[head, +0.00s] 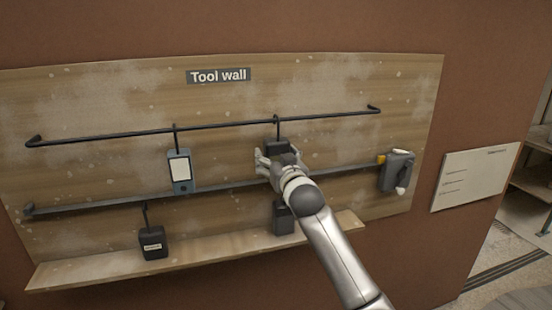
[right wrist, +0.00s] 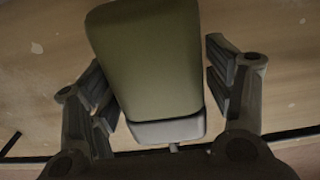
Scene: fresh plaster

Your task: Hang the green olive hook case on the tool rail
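The olive green hook case (right wrist: 150,60) fills the middle of the right wrist view, with a grey band at its lower end. In the head view its dark top (head: 278,146) shows under the upper bar of the tool rail (head: 230,126), and a thin dark hook runs from it up to that bar. My right gripper (head: 275,163) is at the case. In the right wrist view its fingers (right wrist: 162,92) stand on both sides of the case, with narrow gaps, and look open. The gripper hides much of the case in the head view. My left gripper is not in view.
A blue-grey device (head: 181,171) hangs from the upper bar to the left. A black case (head: 152,243) and a dark case (head: 284,219) hang below the lower bar (head: 110,204). A grey tool (head: 397,171) is at the right end. A wooden ledge (head: 205,252) runs below.

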